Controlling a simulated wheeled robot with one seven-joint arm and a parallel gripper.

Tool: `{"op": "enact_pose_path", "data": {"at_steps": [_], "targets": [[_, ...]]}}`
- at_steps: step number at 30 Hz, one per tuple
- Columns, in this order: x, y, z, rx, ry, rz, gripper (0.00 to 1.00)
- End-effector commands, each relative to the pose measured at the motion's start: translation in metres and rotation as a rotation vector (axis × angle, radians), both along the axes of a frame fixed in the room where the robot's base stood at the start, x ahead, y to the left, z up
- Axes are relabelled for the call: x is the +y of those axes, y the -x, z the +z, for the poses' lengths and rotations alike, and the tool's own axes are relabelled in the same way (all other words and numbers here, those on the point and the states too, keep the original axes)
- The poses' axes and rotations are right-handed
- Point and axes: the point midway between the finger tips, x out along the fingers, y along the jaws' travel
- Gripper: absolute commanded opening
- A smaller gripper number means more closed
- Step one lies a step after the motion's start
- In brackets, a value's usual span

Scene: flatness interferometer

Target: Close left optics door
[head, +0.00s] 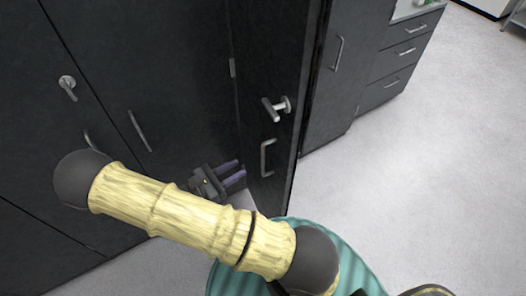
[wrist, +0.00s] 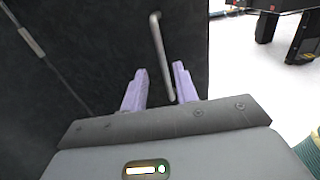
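A dark cabinet door (head: 267,70) stands swung outward at an angle in the middle of the head view. It carries a silver lever (head: 276,108) and, below that, a bar handle (head: 267,157). The door face (wrist: 90,40) fills the left of the wrist view, with the bar handle (wrist: 160,55) upright on it. My gripper (head: 235,172) is just left of the bar handle, its purple fingers apart and pointing at the door. In the wrist view, the bar's lower end shows between the fingertips (wrist: 160,78). I cannot tell whether they touch it.
Dark closed cabinet doors (head: 165,60) with a lever and bar handles stand at left. A dark drawer unit (head: 395,70) is at the back right. The pale floor (head: 430,160) at right is clear. A black frame (wrist: 300,35) stands beyond the door in the wrist view.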

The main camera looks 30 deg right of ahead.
Motion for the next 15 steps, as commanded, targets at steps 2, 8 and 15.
{"op": "enact_pose_path", "data": {"at_steps": [2,8,15], "targets": [[-0.016,-0.001,0.003,0.001,0.003,-0.004,0.29],[-0.051,-0.003,0.003,0.001,0.002,-0.004,0.29],[-0.091,-0.007,0.002,0.001,0.002,-0.003,0.29]]}}
